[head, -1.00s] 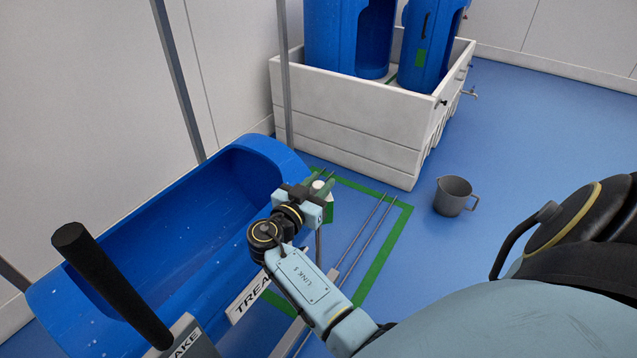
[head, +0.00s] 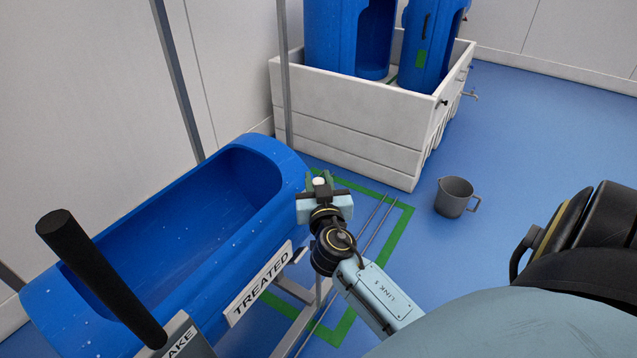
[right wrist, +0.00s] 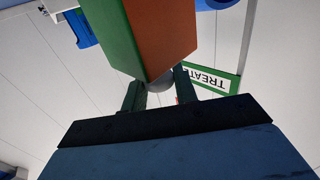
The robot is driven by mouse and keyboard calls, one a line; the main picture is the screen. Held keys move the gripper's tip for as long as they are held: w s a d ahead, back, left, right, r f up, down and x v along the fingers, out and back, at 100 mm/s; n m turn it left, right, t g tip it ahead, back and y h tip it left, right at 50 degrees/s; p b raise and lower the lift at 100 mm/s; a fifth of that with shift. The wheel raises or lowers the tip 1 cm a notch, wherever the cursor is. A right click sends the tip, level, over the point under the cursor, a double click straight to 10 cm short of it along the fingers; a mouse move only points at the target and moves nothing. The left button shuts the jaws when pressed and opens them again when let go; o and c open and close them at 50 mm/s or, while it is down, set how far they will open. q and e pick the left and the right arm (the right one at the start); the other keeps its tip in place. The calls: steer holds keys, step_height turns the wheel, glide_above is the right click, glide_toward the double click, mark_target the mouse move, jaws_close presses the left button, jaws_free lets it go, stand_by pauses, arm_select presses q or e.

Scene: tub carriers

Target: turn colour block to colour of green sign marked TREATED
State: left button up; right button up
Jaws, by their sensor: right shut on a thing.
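The colour block (right wrist: 150,35) shows a green face and an orange face in the right wrist view. A pale round knob (right wrist: 160,84) at its end sits between my right fingertips. In the head view the gripper hides most of the block. The TREATED sign (head: 262,285) hangs on the tub's side, white with dark letters. My left gripper is out of view.
A black-handled lever (head: 100,280) with a label ending in "AKE" stands at the front left. A white crate (head: 350,125) with blue tubs stands behind. A grey jug (head: 454,197) is on the blue floor, with free floor around it. Metal posts rise beside the tub.

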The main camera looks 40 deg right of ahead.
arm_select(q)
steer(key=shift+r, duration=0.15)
arm_select(e)
steer(key=shift+n+t+y, duration=0.4)
steer(key=shift+n+y, duration=0.2)
steer(key=shift+y, duration=0.2)
steer(key=o, duration=0.9)
steer(key=shift+o, duration=0.2)
steer(key=shift+s+a, duration=0.3)
steer(key=shift+s, duration=0.15)
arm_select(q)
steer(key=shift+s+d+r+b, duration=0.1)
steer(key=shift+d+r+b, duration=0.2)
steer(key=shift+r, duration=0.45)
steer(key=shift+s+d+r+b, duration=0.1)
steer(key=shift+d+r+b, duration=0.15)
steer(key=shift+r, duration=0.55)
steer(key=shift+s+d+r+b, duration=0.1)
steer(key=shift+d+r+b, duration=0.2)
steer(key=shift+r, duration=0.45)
arm_select(e)
steer(key=v, duration=1.2)
steer(key=shift+s, duration=0.15)
